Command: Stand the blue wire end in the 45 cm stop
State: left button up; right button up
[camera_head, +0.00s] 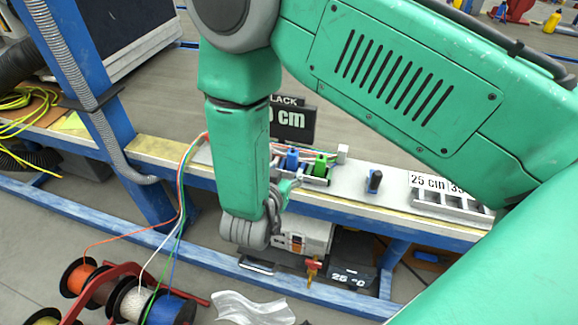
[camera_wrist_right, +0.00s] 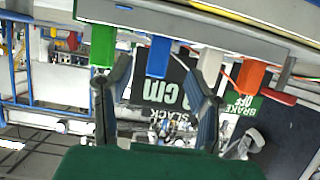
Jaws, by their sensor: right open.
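A metal rack (camera_head: 450,205) sits at the right under labels reading 25 cm and 35; no 45 cm label shows, and my arm covers that side. My left gripper is out of view.
Green (camera_wrist_right: 103,45), white (camera_wrist_right: 210,65) and orange (camera_wrist_right: 250,77) ends flank the blue one closely. A dark blue block (camera_head: 374,182) stands on the bench between the ends and the rack. Wire spools (camera_head: 170,307) sit below, with wires running up to the bench.

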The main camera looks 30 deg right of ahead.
aim_at(291, 162)
jog(key=shift+x, duration=1.1)
jog(key=b+x, duration=0.3)
jog(key=x, duration=0.2)
jog(key=shift+r, duration=0.2)
grip_shut()
